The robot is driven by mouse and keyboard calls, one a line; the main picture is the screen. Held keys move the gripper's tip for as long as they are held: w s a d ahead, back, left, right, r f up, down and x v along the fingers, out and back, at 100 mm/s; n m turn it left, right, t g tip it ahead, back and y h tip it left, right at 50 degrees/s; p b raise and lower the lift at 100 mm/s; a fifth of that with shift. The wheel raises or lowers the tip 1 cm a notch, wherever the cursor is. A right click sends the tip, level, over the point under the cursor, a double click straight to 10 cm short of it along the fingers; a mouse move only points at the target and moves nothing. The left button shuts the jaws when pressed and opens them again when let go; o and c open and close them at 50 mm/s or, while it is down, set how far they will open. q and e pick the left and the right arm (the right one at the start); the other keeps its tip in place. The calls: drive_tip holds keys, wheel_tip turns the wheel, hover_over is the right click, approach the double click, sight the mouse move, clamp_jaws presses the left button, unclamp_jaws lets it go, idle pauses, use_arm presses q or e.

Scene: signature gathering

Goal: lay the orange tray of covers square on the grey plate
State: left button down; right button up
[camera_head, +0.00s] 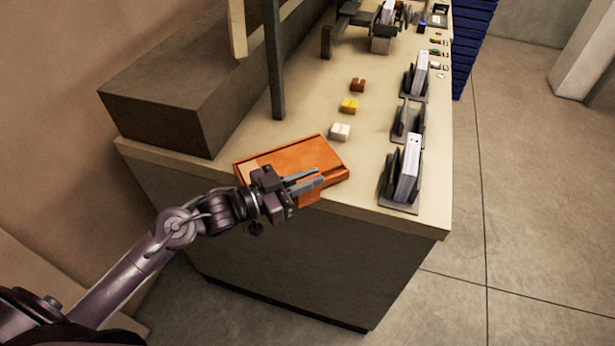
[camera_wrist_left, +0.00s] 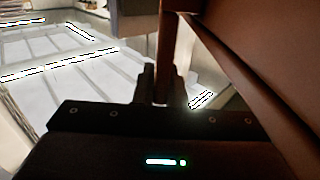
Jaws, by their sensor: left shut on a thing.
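The orange tray (camera_head: 300,155) is at the near end of the counter, by its front edge. I cannot tell whether it rests on the counter or is held just above it. My left gripper (camera_head: 305,181) is shut on the tray's near side. In the left wrist view, the fingers (camera_wrist_left: 162,88) close on a reddish-brown part of the tray (camera_wrist_left: 250,50), which fills the right side. I cannot make out separate covers in the tray. No grey plate shows clearly; the tray may hide it. My right gripper is not in view.
Dark holders with white booklets (camera_head: 407,168) line the right edge. A dark post (camera_head: 274,70) and a large brown box (camera_head: 160,105) stand left.

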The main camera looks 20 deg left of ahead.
use_arm(q)
drive_tip(key=shift+f, duration=0.15)
drive_tip(key=c, duration=1.5)
unclamp_jaws()
